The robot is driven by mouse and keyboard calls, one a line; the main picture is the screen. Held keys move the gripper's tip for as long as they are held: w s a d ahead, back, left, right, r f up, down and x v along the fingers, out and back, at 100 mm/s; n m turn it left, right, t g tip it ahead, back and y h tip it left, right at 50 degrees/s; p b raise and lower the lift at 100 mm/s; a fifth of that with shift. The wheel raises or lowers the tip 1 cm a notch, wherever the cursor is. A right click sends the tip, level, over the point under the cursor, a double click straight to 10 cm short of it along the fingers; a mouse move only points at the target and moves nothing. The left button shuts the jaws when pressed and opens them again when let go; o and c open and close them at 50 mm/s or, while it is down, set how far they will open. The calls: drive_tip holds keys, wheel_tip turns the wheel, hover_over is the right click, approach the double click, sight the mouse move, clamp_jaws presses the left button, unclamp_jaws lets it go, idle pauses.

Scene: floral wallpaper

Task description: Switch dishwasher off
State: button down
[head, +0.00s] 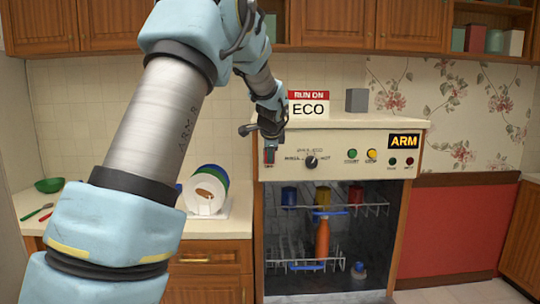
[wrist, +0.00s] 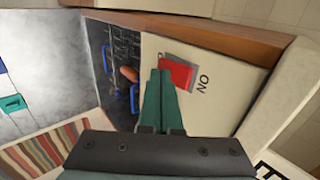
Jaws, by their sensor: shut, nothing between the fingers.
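The dishwasher's white control panel (head: 335,142) is in the middle right of the head view, with a dial (head: 311,162), buttons and lights. My gripper (head: 269,156) is at the panel's left end in the head view and hides most of that end. In the wrist view my gripper's green fingers (wrist: 160,75) are shut and empty, with the tips beside the red switch. I cannot tell if they touch it.
The dishwasher's interior (head: 375,230) is open below the panel, with racks, cups and an orange bottle (head: 322,238). A "RUN ON ECO" sign (head: 308,105) and a grey box (head: 357,100) stand on top. Plates (head: 205,192) stand on the left counter.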

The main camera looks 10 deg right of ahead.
drive_tip(key=shift+w+t+b, duration=0.15)
drive_tip(key=shift+t+b, duration=0.15)
drive_tip(key=shift+b, duration=0.85)
drive_tip(key=shift+r+p, duration=0.7)
drive_tip(key=shift+r, duration=0.15)
drive_tip(key=shift+f, duration=0.1)
